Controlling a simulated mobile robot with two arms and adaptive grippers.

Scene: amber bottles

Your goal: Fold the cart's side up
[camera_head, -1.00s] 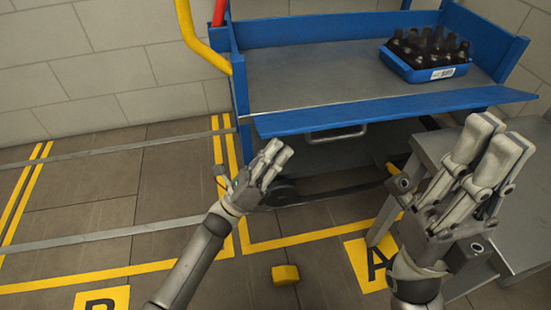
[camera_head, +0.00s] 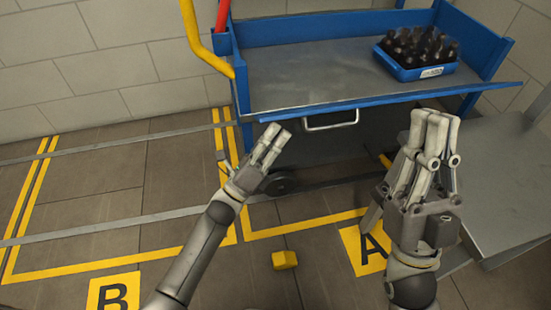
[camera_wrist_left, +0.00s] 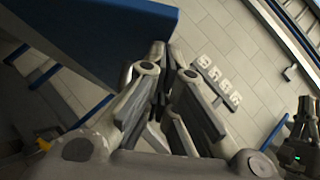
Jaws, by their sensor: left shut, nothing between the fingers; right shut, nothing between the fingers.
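The blue cart (camera_head: 335,77) stands ahead with a grey deck. Its front side (camera_head: 400,98) shows as a thin blue strip along the deck's front edge, not upright; its exact angle is hard to tell. In the left wrist view a broad blue panel (camera_wrist_left: 110,35), seemingly this side, lies close beside the fingers. My left gripper (camera_head: 277,138) is shut and empty, just below the side's left part; its fingers also show in the left wrist view (camera_wrist_left: 165,75). My right gripper (camera_head: 432,118) is shut and empty, fingertips up, near the side's right part. Contact cannot be told.
A blue tray of dark bottles (camera_head: 418,57) stands at the deck's back right. A grey table (camera_head: 510,185) is at the right. A yellow block (camera_head: 284,260) lies on the floor. A yellow handle (camera_head: 197,35) rises at the cart's left. Floor at left is clear.

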